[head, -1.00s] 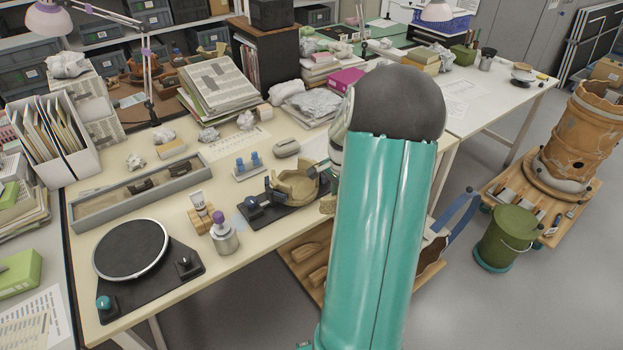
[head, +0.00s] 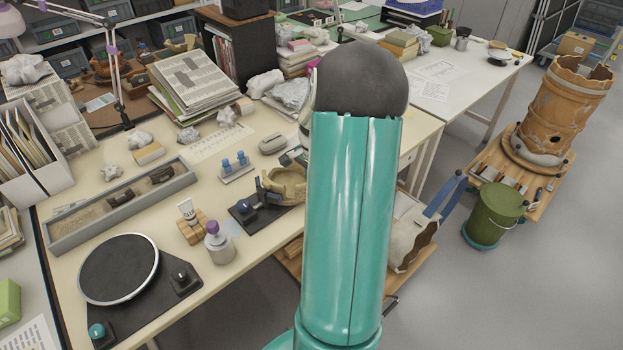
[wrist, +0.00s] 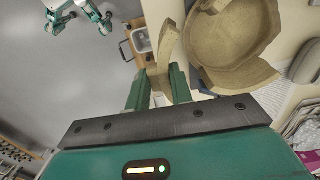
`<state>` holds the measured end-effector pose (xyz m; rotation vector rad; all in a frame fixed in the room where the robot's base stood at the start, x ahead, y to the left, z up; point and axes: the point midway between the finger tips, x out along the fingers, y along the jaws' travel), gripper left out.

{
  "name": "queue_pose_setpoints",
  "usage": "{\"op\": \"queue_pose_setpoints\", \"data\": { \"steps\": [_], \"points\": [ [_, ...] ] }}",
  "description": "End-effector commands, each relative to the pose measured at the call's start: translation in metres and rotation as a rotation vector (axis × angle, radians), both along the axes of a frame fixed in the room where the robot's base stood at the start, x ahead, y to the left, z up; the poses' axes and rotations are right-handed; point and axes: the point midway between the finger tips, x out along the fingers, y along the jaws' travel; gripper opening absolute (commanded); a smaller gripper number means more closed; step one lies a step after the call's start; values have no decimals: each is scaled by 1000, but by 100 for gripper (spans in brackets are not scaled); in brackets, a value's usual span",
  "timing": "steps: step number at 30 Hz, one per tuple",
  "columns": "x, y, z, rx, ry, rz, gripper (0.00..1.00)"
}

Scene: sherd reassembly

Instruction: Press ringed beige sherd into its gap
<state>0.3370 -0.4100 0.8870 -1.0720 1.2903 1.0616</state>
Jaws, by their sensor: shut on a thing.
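My gripper (wrist: 159,86) shows in the wrist view with its two green fingers shut on a beige sherd (wrist: 167,42). The sherd sticks out past the fingertips, close beside the rim of a beige pot (wrist: 232,45). I cannot tell if they touch, and no ring mark is clear on the sherd. In the head view the pot (head: 286,183) stands in a dark holder (head: 246,212) near the table's front edge. My teal arm hides part of the pot's right side, my gripper and the sherd there.
A turntable (head: 118,268), a glue tube (head: 187,210) on a wooden block and a purple-topped jar (head: 218,248) stand left of the pot. A long grey tray (head: 85,228) lies behind them. A green bucket (head: 494,217) stands on the floor at right.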

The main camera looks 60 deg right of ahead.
Motion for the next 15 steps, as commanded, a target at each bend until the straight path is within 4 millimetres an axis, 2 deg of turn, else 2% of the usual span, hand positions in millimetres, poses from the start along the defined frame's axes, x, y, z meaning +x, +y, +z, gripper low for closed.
{"op": "queue_pose_setpoints", "data": {
  "steps": [15],
  "points": [
    [16,-3,-22,0,-1,0,6]
  ]
}}
